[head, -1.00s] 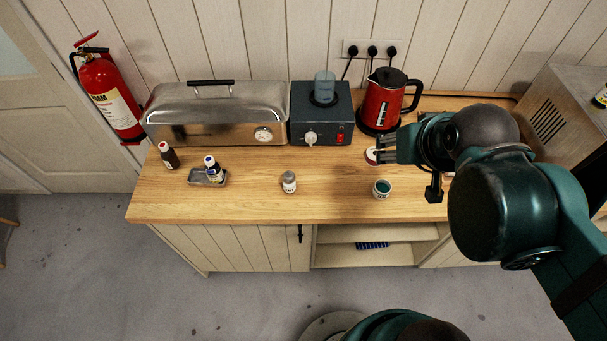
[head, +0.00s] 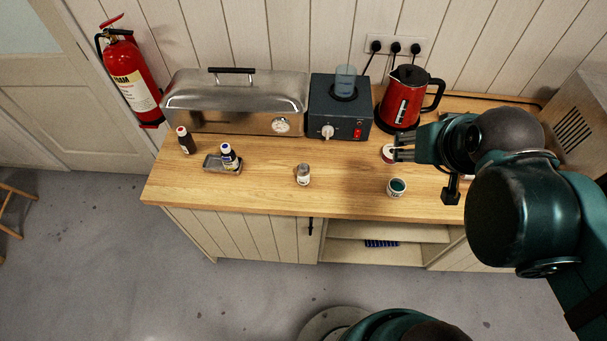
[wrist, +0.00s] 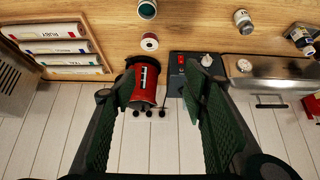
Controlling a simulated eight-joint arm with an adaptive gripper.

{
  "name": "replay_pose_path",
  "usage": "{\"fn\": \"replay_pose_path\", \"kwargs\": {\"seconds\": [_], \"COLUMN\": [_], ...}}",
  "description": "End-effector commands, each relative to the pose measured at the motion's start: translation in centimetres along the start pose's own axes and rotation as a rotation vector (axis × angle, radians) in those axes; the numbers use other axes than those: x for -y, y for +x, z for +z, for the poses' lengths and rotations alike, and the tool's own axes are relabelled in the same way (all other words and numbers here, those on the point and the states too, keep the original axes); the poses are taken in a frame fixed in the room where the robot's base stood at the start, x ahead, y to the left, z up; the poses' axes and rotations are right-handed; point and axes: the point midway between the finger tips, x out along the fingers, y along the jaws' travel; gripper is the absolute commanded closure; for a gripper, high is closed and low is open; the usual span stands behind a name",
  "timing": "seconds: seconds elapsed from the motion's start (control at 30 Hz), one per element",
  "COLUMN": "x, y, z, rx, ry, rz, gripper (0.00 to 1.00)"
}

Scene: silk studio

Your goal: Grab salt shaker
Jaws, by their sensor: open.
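A small jar with a grey lid and a white label (head: 303,176), which looks like the salt shaker, stands upright on the wooden counter (head: 250,190), front middle. It also shows at the top right of the wrist view (wrist: 243,20). Its label is too small to read surely. My gripper (head: 403,148) is over the right part of the counter, in front of the red kettle (head: 401,100), well to the right of the jar. In the wrist view my gripper (wrist: 157,90) has its two green fingers wide apart with nothing held between them.
A teal-topped jar (head: 396,188) and a red-and-white round item (head: 388,154) are near my gripper. A dark appliance (head: 340,115) and a steel box (head: 235,100) line the back. Two bottles (head: 186,141) (head: 229,158) and a small tray (head: 212,163) are left. Counter around the jar is clear.

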Motion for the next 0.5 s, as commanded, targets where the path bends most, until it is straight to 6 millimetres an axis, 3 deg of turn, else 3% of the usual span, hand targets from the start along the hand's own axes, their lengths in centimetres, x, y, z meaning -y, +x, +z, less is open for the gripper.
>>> {"fn": "replay_pose_path", "kwargs": {"seconds": [0.5], "x": [0.94], "y": [0.68], "z": [-0.60], "rx": [0.027], "ry": [-0.103], "rz": [-0.014], "gripper": [0.56]}}
